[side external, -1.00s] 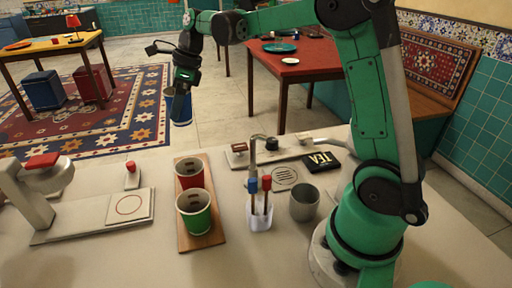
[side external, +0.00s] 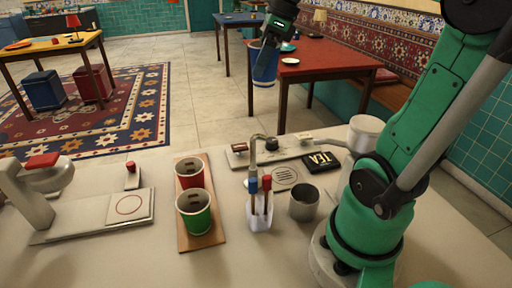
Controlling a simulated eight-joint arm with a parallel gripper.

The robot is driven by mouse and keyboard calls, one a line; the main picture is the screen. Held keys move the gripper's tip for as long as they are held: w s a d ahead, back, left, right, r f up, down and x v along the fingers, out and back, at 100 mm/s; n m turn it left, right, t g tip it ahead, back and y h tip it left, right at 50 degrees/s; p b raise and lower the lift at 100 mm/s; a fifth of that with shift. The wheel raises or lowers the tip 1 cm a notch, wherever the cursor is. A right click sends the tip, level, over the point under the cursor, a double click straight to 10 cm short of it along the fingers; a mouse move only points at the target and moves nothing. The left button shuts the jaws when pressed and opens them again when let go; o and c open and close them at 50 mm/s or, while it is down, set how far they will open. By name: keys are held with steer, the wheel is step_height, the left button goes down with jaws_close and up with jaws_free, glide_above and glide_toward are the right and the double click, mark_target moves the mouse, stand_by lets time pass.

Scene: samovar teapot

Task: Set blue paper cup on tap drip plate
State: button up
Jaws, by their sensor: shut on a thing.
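My gripper (side external: 266,64) is shut on the blue paper cup (side external: 264,82) and holds it up in the air beyond the back edge of the counter. The fingers hide part of the cup, which looks close to upright. The round slotted drip plate (side external: 285,175) lies on the counter, just right of the curved metal tap (side external: 255,152). Nothing stands on the plate. The cup is well above and behind it in the picture.
Red (side external: 189,172) and green (side external: 195,212) cups stand on a wooden board (side external: 205,243). A white holder with stirrers (side external: 259,215), a grey metal cup (side external: 304,204) and a black TEA box (side external: 321,161) surround the plate. A pale machine (side external: 60,228) stands left.

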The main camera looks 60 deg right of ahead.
steer(key=m, duration=0.1)
glide_above(272, 175)
steer(key=s+d, duration=0.1)
steer(key=s, duration=0.1)
steer(key=f, duration=0.1)
step_height(272, 175, down, 20)
steer(key=shift+f, duration=0.2)
stand_by(0.3)
steer(key=shift+f, duration=0.1)
steer(key=o, duration=0.8)
steer(key=shift+c, duration=0.2)
steer(key=v, duration=1.2)
steer(key=shift+s+a, duration=0.2)
steer(key=shift+a, duration=0.05)
